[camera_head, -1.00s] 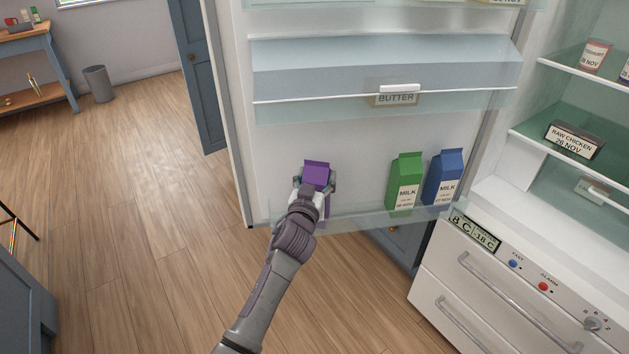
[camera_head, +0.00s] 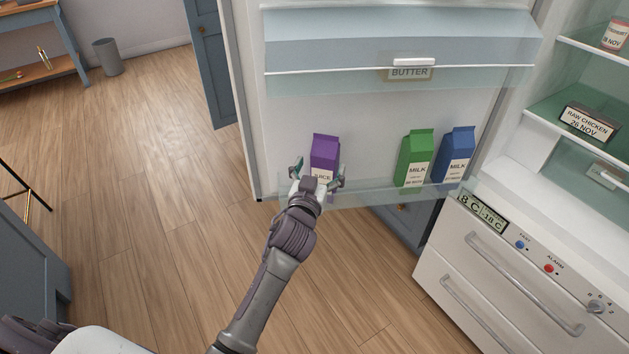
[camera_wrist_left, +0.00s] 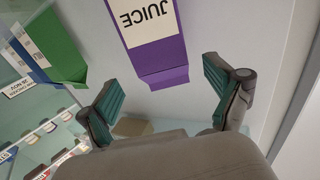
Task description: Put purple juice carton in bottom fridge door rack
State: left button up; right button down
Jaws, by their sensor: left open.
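The purple juice carton (camera_head: 324,152) stands upright in the bottom fridge door rack (camera_head: 375,193), towards its left end. In the left wrist view the carton (camera_wrist_left: 150,35) shows upside down with its JUICE label, beyond the fingertips and clear of them. My left gripper (camera_head: 317,172) is open in front of the carton, its fingers apart on either side and holding nothing. It also shows in the left wrist view (camera_wrist_left: 160,98). The gripper hides the lower part of the carton in the head view. My right gripper is not in view.
A green milk carton (camera_head: 414,158) and a blue milk carton (camera_head: 456,154) stand to the right in the same rack. A butter compartment (camera_head: 400,50) is above. The fridge drawers (camera_head: 500,275) are at the lower right. Open floor (camera_head: 150,200) lies left.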

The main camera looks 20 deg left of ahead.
pick_arm(q)
jog(key=s, duration=0.6)
jog(key=shift+d, duration=0.25)
jog(key=shift+s, duration=0.1)
jog(key=s+d+f+m+g+h, duration=0.1)
jog(key=s+f+g, duration=0.25)
jog(key=f, duration=0.85)
jog(key=s+f+m+g, duration=0.15)
jog(key=s+f, duration=0.25)
jog(key=f, duration=0.7)
jog(key=s+d+f+g+h, duration=0.1)
jog(key=s+f+g, duration=0.25)
jog(key=f, duration=0.85)
jog(key=s+a+f+g, duration=0.3)
jog(key=s+f+g, duration=0.2)
jog(key=s+f, duration=1.25)
jog(key=s+a+f+g, duration=0.1)
jog(key=s+f, duration=0.1)
jog(key=s, duration=0.8)
jog(key=s+a+f+g, duration=0.2)
jog(key=s+f, duration=0.1)
jog(key=s, duration=0.7)
jog(key=shift+s+a+m+y, duration=0.15)
jog(key=shift+a+m+y, duration=0.15)
jog(key=shift+m+y, duration=0.1)
jog(key=shift+g, duration=0.25)
